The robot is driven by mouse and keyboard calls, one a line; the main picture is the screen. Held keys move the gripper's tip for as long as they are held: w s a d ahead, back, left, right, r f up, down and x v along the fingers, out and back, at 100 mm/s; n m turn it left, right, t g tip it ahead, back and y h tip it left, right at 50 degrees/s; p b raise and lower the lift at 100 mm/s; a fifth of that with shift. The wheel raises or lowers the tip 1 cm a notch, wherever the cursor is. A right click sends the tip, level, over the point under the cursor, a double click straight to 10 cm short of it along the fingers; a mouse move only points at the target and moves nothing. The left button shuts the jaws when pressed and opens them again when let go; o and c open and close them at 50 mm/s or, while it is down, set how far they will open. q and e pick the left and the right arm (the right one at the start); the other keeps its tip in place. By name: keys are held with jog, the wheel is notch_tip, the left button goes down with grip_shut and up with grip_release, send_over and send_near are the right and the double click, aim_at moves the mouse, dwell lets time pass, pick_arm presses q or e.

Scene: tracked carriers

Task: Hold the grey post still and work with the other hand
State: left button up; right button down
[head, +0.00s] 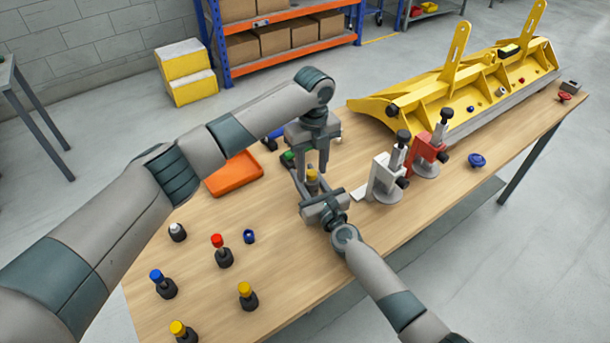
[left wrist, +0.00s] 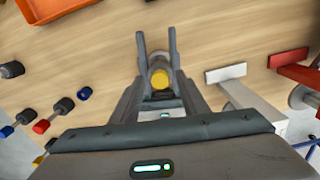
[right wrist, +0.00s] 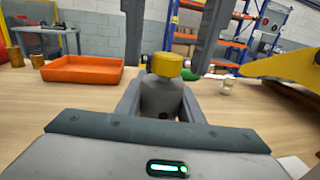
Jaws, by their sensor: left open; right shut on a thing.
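The grey post (head: 313,189) with a yellow cap (head: 312,176) stands upright above the wooden table, partly hidden in the head view. My right gripper (head: 304,181) is shut on the grey post from the side. In the right wrist view the post (right wrist: 163,97) sits between its fingers under the yellow cap (right wrist: 168,66). My left gripper (head: 316,170) is open and points down from above, over the post. In the right wrist view its fingers hang either side of the cap. In the left wrist view I see the cap (left wrist: 160,79) from above; whether the left fingers touch it, I cannot tell.
Several dark capped pieces, including a red-capped one (head: 222,252), and a blue ring (head: 249,236) stand front left. An orange tray (head: 232,176) lies behind. White (head: 385,180) and red (head: 427,158) clamps stand right. A yellow frame (head: 440,95) fills the back right.

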pick_arm(q)
jog(key=n, duration=0.5)
jog(key=shift+n, duration=0.4)
jog(key=n, duration=0.4)
jog(key=shift+n, duration=1.2)
jog(key=n, duration=0.7)
